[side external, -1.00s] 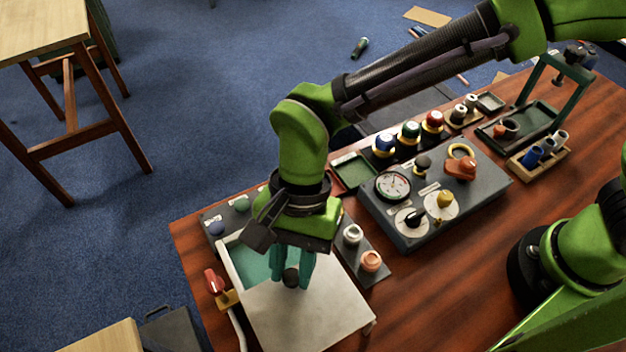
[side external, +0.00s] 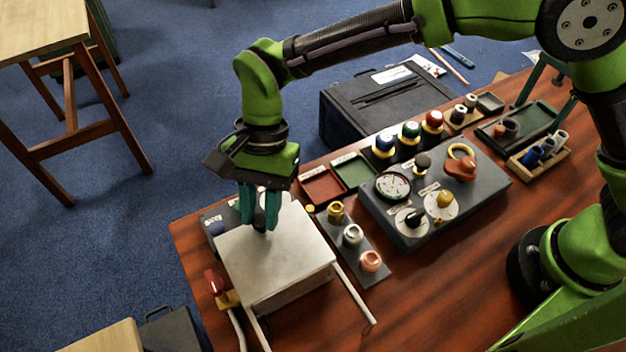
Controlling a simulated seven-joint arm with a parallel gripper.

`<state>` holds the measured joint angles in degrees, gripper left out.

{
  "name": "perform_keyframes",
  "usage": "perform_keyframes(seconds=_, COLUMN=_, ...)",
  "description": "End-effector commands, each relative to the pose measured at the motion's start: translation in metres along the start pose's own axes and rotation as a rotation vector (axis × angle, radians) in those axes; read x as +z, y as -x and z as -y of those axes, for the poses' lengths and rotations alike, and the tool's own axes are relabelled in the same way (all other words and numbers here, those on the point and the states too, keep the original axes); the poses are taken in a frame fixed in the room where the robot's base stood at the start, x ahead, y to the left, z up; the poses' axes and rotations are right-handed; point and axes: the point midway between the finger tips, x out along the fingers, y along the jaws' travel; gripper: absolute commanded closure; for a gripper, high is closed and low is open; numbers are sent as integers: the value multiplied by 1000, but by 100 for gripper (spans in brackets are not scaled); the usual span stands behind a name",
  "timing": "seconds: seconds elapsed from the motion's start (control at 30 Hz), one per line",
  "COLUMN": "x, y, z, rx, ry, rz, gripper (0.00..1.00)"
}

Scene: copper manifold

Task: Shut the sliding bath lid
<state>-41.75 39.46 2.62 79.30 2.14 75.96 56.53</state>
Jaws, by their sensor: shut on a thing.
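The sliding lid (side external: 285,260) is a flat pale grey plate on top of the white bath (side external: 292,296) at the table's left end. The lid lies over the bath, and no open water shows. Two white rails (side external: 354,293) stick out from the bath toward the front, bare. My gripper (side external: 259,222), with teal fingers, points down at the lid's far part. It is shut on the lid's dark knob, which is mostly hidden between the fingers. The lid's far edge is partly hidden behind the fingers.
A red-handled valve (side external: 214,282) stands left of the bath. To the right are a strip with several fittings (side external: 352,234), a grey control panel (side external: 430,200) with a gauge, and red (side external: 322,188) and green (side external: 355,171) trays. Bare wood lies at front right.

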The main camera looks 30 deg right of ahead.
Motion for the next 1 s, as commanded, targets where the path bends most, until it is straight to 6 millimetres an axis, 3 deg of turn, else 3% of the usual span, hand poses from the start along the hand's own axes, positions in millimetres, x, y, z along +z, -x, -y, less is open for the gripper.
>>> perform_keyframes(seconds=0.17, x=-4, y=3, z=5, rx=-20, ry=2, rz=-8, gripper=100)
perform_keyframes(seconds=0.2, x=-4, y=3, z=5, rx=-21, ry=2, rz=-8, gripper=68)
perform_keyframes(seconds=0.33, x=-4, y=3, z=4, rx=-18, ry=1, rz=-8, gripper=48)
perform_keyframes(seconds=0.73, x=-2, y=9, z=3, rx=-14, ry=1, rz=-5, gripper=47)
perform_keyframes(seconds=0.87, x=-2, y=30, z=3, rx=-17, ry=1, rz=-5, gripper=47)
perform_keyframes(seconds=1.0, x=-2, y=64, z=2, rx=-19, ry=0, rz=-6, gripper=47)
